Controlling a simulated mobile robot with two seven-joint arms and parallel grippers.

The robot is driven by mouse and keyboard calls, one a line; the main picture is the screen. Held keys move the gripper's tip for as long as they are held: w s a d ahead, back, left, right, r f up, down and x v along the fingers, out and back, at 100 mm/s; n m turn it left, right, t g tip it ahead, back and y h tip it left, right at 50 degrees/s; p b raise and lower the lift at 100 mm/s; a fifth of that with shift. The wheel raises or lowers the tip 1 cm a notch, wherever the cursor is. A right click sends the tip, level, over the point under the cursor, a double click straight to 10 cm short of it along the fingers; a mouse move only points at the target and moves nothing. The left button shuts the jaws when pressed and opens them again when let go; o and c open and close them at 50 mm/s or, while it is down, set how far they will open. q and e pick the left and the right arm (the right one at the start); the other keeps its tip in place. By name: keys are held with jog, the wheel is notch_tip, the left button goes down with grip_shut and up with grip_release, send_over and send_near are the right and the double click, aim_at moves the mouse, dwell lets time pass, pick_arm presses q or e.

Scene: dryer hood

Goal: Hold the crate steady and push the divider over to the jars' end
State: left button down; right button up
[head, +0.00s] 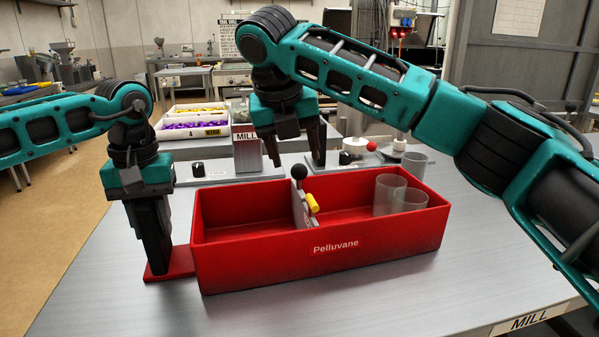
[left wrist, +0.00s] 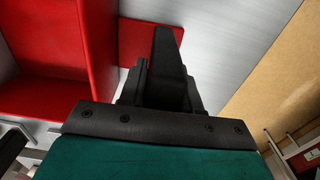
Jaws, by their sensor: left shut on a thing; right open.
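The red crate (head: 235,262) stands on the metal table, its label reading "Pelluvane". A grey divider (head: 299,212) with a black ball knob (head: 299,172) and a yellow piece (head: 312,203) stands across it near the middle. Two clear jars (head: 388,190) stand in the crate's right end. My left gripper (head: 158,268) points down at the crate's left end, shut at the red plate (head: 181,262) there; the exact contact is hidden. The left wrist view shows its dark fingers (left wrist: 164,55) over the red plate. My right gripper (head: 297,162) is open and empty, above and behind the divider.
Another clear jar (head: 413,163) stands behind the crate's right end. A white tray with yellow and purple items (head: 195,120) and a MILL box (head: 246,148) are behind. Small black-knobbed devices stand along the back. The table in front is clear.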

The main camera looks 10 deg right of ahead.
aim_at(298, 166)
jog(key=x, duration=0.6)
jog(key=shift+f, duration=0.1)
jog(key=shift+c, duration=0.2)
grip_shut()
